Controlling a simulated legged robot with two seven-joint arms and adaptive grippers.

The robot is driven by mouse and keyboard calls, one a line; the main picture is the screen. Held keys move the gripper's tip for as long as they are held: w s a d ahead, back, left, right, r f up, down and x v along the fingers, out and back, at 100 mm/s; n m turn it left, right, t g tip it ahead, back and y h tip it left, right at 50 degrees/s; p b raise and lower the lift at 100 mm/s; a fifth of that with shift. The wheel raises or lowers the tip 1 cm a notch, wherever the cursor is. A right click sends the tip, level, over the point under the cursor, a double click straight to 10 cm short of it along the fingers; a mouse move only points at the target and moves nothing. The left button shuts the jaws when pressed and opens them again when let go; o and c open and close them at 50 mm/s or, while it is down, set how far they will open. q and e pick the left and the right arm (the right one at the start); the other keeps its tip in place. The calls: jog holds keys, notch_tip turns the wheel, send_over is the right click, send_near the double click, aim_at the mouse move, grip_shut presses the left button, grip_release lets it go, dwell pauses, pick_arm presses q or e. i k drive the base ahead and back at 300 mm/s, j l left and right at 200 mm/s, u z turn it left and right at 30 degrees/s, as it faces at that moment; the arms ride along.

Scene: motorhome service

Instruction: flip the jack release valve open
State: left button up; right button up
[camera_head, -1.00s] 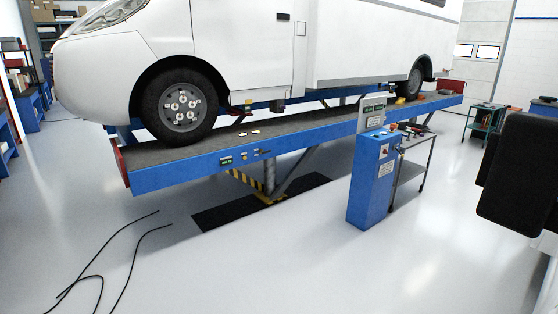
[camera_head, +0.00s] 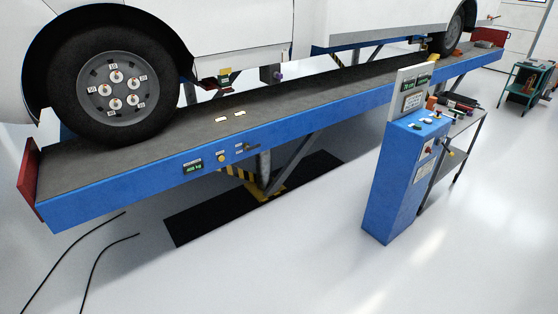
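The jack release valve cannot be picked out for certain. On the side of the blue lift platform (camera_head: 120,198) sit a small green-lit display (camera_head: 193,164), a yellow round button (camera_head: 221,158) and a small dark lever-like fitting (camera_head: 252,147) beside small labels. The fitting is too small to tell whether it is open or closed. Neither of my grippers is in view.
The white motorhome's front wheel (camera_head: 112,90) rests on the platform. A blue control cabinet (camera_head: 398,180) stands at right, with a grey cart (camera_head: 460,135) behind it. Black cables (camera_head: 88,265) lie on the floor at lower left. The floor in front is mostly clear.

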aim_at(249, 148)
jog(key=i+l+u, duration=0.1)
jog(key=i+u, duration=0.15)
jog(key=i, duration=0.55)
jog(key=i+l+z, duration=0.15)
jog(key=i+z, duration=0.2)
jog(key=i, duration=0.75)
jog(key=i+j+z, duration=0.15)
jog(key=i+z, duration=0.15)
jog(key=i, duration=0.8)
